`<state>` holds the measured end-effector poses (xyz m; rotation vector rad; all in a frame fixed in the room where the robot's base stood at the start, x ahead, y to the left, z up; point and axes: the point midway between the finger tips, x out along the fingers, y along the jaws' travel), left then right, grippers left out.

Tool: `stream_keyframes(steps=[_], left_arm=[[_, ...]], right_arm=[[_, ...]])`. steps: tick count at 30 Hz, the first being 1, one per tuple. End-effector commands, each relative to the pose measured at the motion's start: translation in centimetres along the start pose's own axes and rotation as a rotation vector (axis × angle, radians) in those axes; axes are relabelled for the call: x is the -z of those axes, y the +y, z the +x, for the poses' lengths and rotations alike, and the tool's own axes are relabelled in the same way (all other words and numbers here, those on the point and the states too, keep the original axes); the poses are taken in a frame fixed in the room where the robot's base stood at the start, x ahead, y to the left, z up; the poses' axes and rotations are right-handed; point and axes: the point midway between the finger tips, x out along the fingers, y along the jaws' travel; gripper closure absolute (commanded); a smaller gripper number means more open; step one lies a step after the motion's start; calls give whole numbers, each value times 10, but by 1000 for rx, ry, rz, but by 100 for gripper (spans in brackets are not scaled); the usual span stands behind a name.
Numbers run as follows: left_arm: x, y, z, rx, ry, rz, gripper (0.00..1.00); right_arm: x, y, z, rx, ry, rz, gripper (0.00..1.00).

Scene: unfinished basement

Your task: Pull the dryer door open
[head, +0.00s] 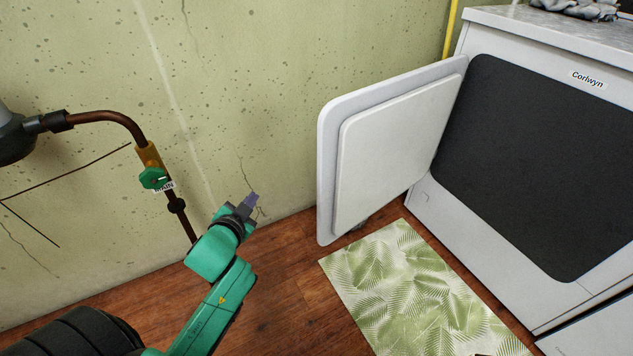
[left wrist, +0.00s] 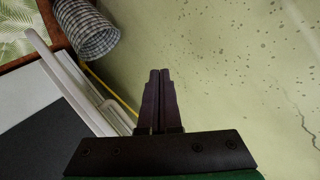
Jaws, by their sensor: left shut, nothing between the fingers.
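The white dryer (head: 425,195) labelled "Corlwyn" stands at the right in the head view. Its white door (head: 395,150) is swung wide open on the left side, with its inner panel showing and the dark front opening (head: 535,165) uncovered. My left gripper (head: 252,201) is left of the door, in front of the wall and apart from the door. In the left wrist view its two fingers (left wrist: 158,88) are together with nothing between them. White parts of the dryer or door show at that view's left; I cannot tell which. My right gripper is not in view.
A copper pipe (head: 112,116) with a green valve (head: 153,179) runs along the wall at left. A leaf-patterned mat (head: 405,285) lies on the wooden floor (head: 285,295) before the dryer.

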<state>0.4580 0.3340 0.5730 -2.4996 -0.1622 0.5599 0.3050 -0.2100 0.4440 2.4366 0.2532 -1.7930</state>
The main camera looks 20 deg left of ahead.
Motion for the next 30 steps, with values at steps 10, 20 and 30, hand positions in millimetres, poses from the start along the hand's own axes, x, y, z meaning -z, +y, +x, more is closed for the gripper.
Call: stream_keyframes(steps=[10,20,30], left_arm=[[140,-13,-48,45,917,734,100],[118,38,-79,-223,1197,1033,100],[162,79,-53,-217,1199,1028,100]], right_arm=[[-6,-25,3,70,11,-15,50],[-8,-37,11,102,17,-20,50],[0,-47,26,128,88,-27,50]])
